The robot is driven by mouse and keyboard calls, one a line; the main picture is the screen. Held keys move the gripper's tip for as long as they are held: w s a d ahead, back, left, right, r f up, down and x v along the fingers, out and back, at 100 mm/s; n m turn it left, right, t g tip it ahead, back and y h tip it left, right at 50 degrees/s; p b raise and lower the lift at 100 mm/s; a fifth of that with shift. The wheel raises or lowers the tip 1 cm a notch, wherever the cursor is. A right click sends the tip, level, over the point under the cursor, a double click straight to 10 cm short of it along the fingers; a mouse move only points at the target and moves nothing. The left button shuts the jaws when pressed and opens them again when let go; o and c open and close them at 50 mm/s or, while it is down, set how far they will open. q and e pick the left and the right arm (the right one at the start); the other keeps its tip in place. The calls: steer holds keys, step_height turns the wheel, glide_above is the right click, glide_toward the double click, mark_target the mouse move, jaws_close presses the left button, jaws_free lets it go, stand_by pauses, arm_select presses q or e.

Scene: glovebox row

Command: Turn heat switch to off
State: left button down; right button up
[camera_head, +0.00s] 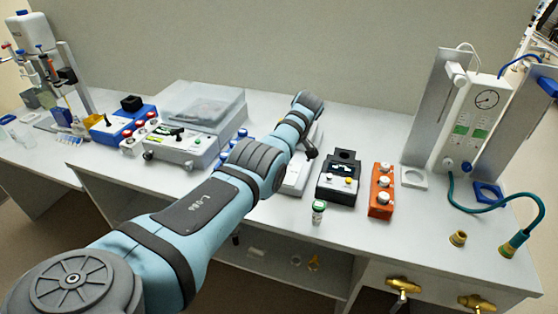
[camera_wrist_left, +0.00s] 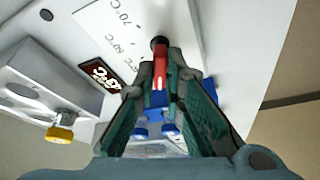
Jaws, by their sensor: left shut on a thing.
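The left wrist view shows a white panel (camera_wrist_left: 150,12) with printed temperature marks and a small dark display (camera_wrist_left: 101,75) with light digits. A red lever with a black end (camera_wrist_left: 159,72), which looks like the heat switch, stands between the fingertips of my left gripper (camera_wrist_left: 160,80). The gripper is shut on this lever. The lever's base is hidden, and I cannot tell its setting. In the head view my left arm reaches over a white device (camera_head: 296,180) at mid-table and hides much of it. My right gripper is in neither view.
Right of the white device stand a black box (camera_head: 339,178) and an orange box with white knobs (camera_head: 381,190). A small green-capped vial (camera_head: 318,212) stands in front. A grey device with a clear lid (camera_head: 200,105) is to the left.

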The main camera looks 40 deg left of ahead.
arm_select(q)
steer(key=c, duration=1.7)
jaws_free()
steer(key=shift+a, duration=0.1)
steer(key=v, duration=1.2)
steer(key=shift+s+a, duration=0.1)
steer(key=shift+a, duration=0.05)
